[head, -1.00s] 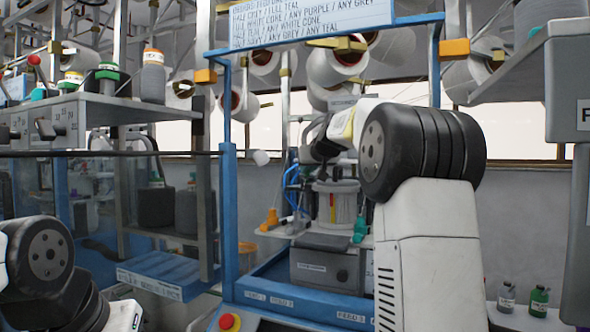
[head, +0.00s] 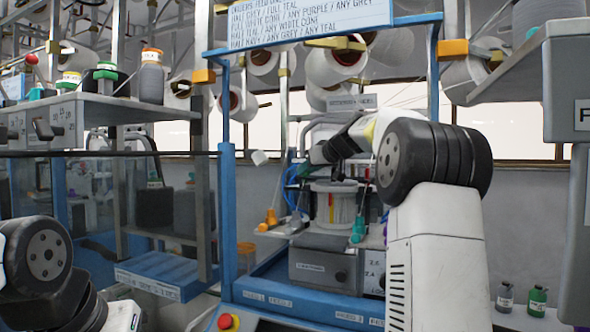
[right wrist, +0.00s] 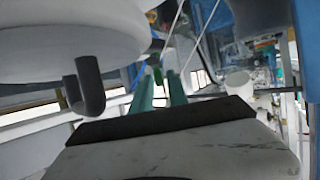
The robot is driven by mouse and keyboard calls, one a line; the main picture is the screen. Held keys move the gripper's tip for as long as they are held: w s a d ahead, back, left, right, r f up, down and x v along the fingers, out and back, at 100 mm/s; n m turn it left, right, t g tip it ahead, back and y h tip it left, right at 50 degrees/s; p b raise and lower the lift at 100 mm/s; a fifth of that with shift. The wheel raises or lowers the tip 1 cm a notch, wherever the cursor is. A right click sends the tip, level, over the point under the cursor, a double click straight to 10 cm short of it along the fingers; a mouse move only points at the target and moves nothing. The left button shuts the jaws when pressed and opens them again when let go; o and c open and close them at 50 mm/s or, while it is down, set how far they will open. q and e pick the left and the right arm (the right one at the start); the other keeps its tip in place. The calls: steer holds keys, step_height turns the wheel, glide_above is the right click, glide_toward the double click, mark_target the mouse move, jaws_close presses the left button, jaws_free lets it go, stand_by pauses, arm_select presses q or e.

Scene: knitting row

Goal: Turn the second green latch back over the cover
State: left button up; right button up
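The knitting machine's round white drum (head: 335,207) stands at the middle of the head view. A teal-green latch-like part (head: 357,231) is at its right and an orange one (head: 271,217) at its left. A small green part (right wrist: 155,62) shows beyond the tips. My left gripper is out of view.
A blue frame (head: 228,190) surrounds the machine, with a sign (head: 310,18) above. A shelf (head: 110,108) with cones stands at left. In the right wrist view, a large white rounded body (right wrist: 70,35) and black knob (right wrist: 88,85) are close to my gripper.

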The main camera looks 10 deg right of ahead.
steer(key=shift+o, duration=0.6)
steer(key=shift+r, duration=0.1)
steer(key=shift+a+m+h, duration=0.3)
steer(key=shift+m+h, duration=0.3)
steer(key=shift+h, duration=0.1)
steer(key=shift+a+m+t+h, duration=0.1)
steer(key=shift+m+t+h, duration=0.3)
steer(key=shift+m+h, duration=0.9)
steer(key=shift+h, duration=0.3)
steer(key=shift+m+h, duration=0.3)
